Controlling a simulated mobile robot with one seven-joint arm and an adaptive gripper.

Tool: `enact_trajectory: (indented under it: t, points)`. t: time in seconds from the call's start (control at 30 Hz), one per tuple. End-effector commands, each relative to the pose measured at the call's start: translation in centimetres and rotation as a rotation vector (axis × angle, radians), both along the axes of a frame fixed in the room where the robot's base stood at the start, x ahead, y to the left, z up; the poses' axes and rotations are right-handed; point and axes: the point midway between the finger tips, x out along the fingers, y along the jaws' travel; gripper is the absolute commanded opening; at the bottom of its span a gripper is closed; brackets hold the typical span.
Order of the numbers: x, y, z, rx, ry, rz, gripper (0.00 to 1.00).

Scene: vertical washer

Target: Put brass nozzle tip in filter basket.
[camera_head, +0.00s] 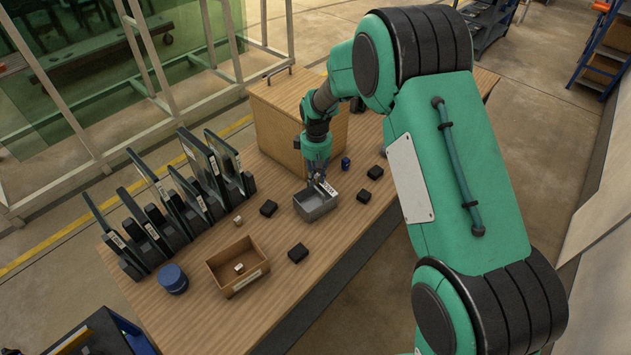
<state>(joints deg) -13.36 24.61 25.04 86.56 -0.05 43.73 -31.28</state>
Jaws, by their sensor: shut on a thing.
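The filter basket appears to be the small grey open-topped bin (318,208) on the wooden bench, with a white label near its far right rim. My gripper (318,181) points down at the far edge of this bin, with its fingertips above or just inside the opening; I cannot tell which. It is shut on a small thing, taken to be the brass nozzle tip. The fingers and the small scale hide its shape and colour. I make out no separate brass piece elsewhere on the bench.
A brown open box (222,285) holding a small pale block stands front left, beside a blue round container (173,279). Upright panels in a rack (160,215) line the left. Several small black blocks lie around the bin. A large wooden case (275,115) stands behind my gripper.

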Motion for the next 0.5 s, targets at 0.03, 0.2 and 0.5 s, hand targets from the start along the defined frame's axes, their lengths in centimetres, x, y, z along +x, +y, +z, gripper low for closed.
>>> enact_trajectory:
  t: [0.03, 0.2, 0.5]
  points:
    - [0.44, 0.1, -0.1, 0.0, 0.0, 0.0, 0.0]
    - [1.1, 0.24, -0.06, 0.0, -0.001, 0.0, 0.0]
    - [1.07, 0.24, -0.11, 0.001, -0.001, 0.0, 0.0]
